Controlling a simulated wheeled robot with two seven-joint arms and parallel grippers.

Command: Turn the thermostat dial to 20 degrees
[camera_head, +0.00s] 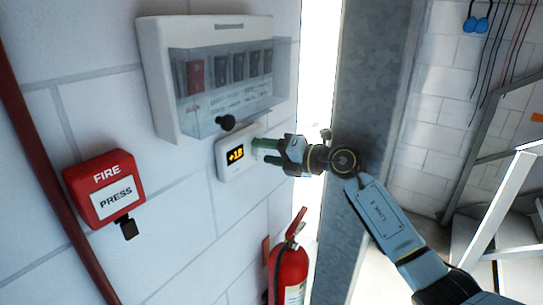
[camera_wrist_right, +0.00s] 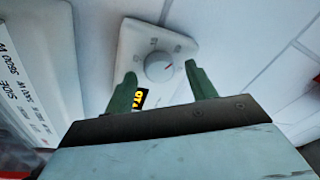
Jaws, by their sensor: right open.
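The white thermostat (camera_head: 223,172) is on the brick wall below the breaker box. Its display (camera_head: 236,155) is lit with yellow characters that look like "+18" in the head view. My right gripper (camera_head: 262,149) is at the thermostat's right side in the head view. In the wrist view its green fingers (camera_wrist_right: 162,82) are open, one on each side of the dial, with gaps between them and it. My left gripper is not in view.
The breaker box (camera_head: 154,80) with a clear cover (camera_head: 225,100) and black knob is just above the thermostat. A red fire call box (camera_head: 105,187) is at left, a red extinguisher (camera_head: 289,268) below. A grey metal post (camera_head: 365,90) stands right of the wall.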

